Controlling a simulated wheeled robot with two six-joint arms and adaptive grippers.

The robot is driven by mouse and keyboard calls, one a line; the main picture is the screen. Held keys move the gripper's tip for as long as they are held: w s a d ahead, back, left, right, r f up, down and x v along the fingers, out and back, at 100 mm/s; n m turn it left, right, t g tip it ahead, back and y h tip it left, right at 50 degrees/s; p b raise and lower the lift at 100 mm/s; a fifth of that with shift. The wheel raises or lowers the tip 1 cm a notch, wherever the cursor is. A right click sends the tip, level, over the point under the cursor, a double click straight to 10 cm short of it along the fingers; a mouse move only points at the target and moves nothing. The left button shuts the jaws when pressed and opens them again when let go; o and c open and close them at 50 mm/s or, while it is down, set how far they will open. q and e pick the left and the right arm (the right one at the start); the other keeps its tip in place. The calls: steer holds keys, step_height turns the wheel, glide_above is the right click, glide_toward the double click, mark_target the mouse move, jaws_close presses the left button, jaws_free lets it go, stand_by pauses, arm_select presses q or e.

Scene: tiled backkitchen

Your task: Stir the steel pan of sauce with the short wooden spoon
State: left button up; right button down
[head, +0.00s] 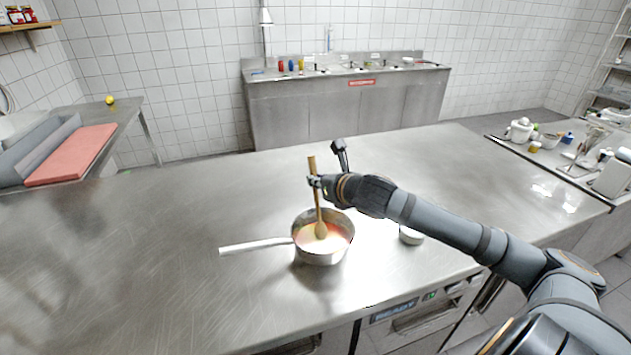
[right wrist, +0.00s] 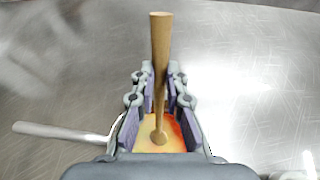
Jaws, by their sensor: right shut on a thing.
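The steel pan (head: 320,257) stands on the steel worktop with its long handle (head: 256,247) pointing left. It holds a yellow-orange sauce with reddish patches (head: 309,241). The short wooden spoon (head: 319,215) stands nearly upright, its bowl end down in the sauce. My right gripper (head: 315,182) is shut on the spoon's shaft above the pan. In the right wrist view the spoon (right wrist: 160,60) passes between the two fingers (right wrist: 160,105), with the sauce (right wrist: 176,140) below. My left gripper is not in view.
A small white bowl-like container (head: 411,235) stands on the worktop right of the pan, under my right forearm. The worktop (head: 130,250) is clear to the left. A red board (head: 72,155) lies on a far-left table. A side counter (head: 545,160) at right holds crockery and utensils.

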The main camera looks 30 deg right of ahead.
mark_target(312, 154)
steer(key=shift+s+a+f+b, duration=0.1)
steer(key=shift+a+f+b, duration=0.05)
steer(key=shift+a+b, duration=0.15)
steer(key=shift+s+r, duration=0.1)
steer(key=shift+r, duration=0.1)
steer(key=shift+w+d+f, duration=0.1)
steer(key=shift+w+d, duration=0.1)
steer(key=shift+d, duration=0.1)
steer(key=shift+w+r+p, duration=0.2)
steer(key=shift+r+p, duration=0.1)
steer(key=shift+r, duration=0.2)
steer(key=shift+w+r+p, duration=0.15)
steer(key=shift+r+p, duration=0.1)
steer(key=shift+r, duration=0.25)
steer(key=r+p, duration=0.1)
steer(key=w+r+p, duration=0.1)
steer(key=r+p, duration=0.2)
steer(key=shift+w+d, duration=0.25)
steer(key=shift+w+r+p, duration=0.25)
steer(key=shift+r+p, duration=0.15)
steer(key=shift+p, duration=0.1)
steer(key=shift+f, duration=0.1)
